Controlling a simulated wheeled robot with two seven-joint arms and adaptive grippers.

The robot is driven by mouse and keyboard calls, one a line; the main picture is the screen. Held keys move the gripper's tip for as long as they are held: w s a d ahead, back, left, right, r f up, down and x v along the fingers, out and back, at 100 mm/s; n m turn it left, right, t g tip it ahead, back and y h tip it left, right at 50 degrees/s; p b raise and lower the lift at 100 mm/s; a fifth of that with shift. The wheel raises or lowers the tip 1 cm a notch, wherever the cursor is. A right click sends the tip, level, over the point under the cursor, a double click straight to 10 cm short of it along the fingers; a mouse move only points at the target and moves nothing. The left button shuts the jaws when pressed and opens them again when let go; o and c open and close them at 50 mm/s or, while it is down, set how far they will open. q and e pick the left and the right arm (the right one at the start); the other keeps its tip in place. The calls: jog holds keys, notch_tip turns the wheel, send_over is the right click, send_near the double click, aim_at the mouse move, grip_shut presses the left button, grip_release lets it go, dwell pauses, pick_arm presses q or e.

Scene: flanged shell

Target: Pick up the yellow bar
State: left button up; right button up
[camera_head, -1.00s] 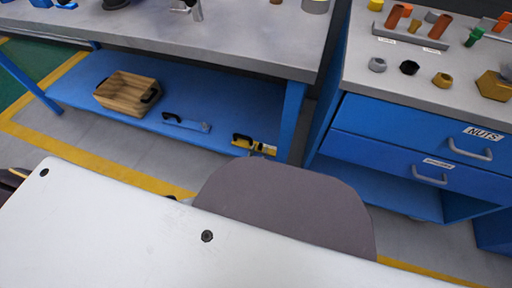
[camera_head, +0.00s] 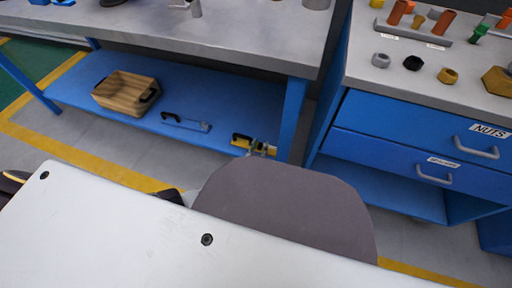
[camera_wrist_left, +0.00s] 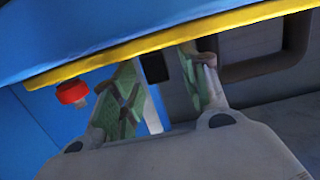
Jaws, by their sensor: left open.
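The yellow bar (camera_head: 271,151) with a black handle lies near the right front end of the blue lower shelf in the head view. My right gripper is not in view.
The blue shelf (camera_head: 215,98) also holds a blue bar with a black handle (camera_head: 185,122) and a wooden crate (camera_head: 126,93). The grey tabletop (camera_head: 235,38) is above it. A blue drawer cabinet (camera_head: 400,130) stands to the right. A red knob (camera_wrist_left: 72,92) shows in the wrist view.

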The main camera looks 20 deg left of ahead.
pick_arm(q)
jog(key=shift+w+f+b, duration=0.15)
jog(key=shift+w+b, duration=0.35)
jog(key=shift+w, duration=0.5)
grip_shut()
